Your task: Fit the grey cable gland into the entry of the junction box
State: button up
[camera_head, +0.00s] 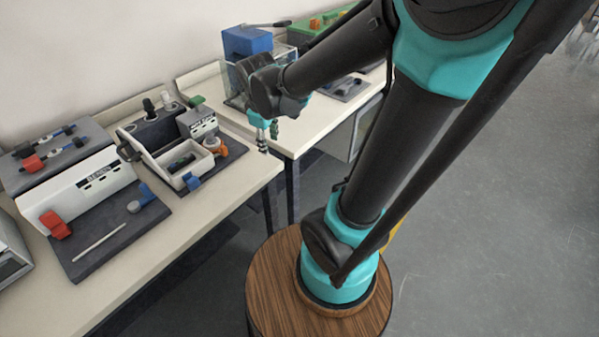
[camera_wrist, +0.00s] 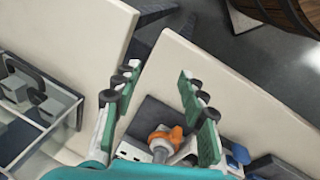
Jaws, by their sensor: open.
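My gripper (camera_head: 268,135) hangs above the table gap, right of the middle workstation. In the wrist view my gripper (camera_wrist: 158,95) has its green-padded fingers wide apart with nothing between the tips. A small grey round part, perhaps the cable gland (camera_head: 212,142), sits at an orange holder (camera_head: 219,151) on the workstation's right side. In the wrist view the grey part (camera_wrist: 160,150) stands by the orange holder (camera_wrist: 167,138), below the fingertips. A grey box with a label (camera_head: 202,126), perhaps the junction box, stands just behind; its entry cannot be made out.
A white tray (camera_head: 172,172) and a blue clip (camera_head: 191,182) are beside the holder. Another workstation (camera_head: 85,190) with red and blue parts stands left. A blue box (camera_head: 246,42) is on the far table. A wooden round top (camera_head: 270,290) is below my arm.

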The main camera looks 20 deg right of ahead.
jog(key=s+d+f+m+t+y, duration=0.1)
jog(key=s+d+f+m, duration=0.5)
jog(key=s+m, duration=0.3)
jog(key=shift+d+f+m, duration=0.4)
jog(key=shift+d, duration=0.05)
dwell(1.4)
